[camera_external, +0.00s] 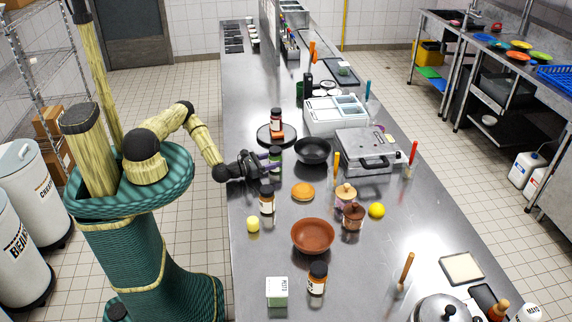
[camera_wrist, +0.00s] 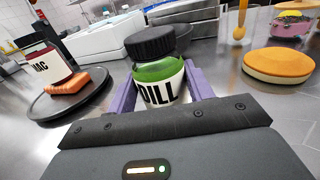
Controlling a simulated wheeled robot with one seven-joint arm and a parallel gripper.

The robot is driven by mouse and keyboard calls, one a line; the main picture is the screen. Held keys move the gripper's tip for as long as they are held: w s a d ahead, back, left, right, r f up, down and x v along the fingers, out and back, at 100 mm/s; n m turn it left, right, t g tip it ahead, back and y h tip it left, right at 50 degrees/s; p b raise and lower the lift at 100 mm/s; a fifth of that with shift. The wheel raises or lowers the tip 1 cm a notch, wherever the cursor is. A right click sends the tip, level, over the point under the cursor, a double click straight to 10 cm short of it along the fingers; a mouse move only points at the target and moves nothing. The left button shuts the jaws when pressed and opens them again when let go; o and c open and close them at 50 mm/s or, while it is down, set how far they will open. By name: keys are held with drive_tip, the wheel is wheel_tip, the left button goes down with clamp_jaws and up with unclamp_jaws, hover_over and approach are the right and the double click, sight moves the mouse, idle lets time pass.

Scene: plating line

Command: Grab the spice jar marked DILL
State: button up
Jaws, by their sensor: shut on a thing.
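The spice jar marked DILL (camera_wrist: 158,85) has a black lid, green contents and a white label, and stands upright between the purple fingers of my gripper (camera_wrist: 160,98). My gripper is shut on it. In the external view the DILL jar (camera_external: 275,158) is at the left edge of the steel counter, and my gripper (camera_external: 268,166) reaches it from the left. I cannot tell whether the jar's base touches the counter; the gripper body hides it in the wrist view.
A dark round tray (camera_wrist: 72,97) with a MAC-labelled jar (camera_wrist: 44,66) and an orange sponge-like block (camera_wrist: 73,81) is close on the left. A black bowl (camera_external: 313,151), an orange bun-like disc (camera_external: 303,191) and another spice jar (camera_external: 267,200) stand nearby.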

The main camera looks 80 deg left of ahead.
drive_tip(key=shift+r, duration=0.1)
wheel_tip(320, 180, up, 10)
drive_tip(key=shift+f+b, duration=0.1)
drive_tip(key=shift+b, duration=0.55)
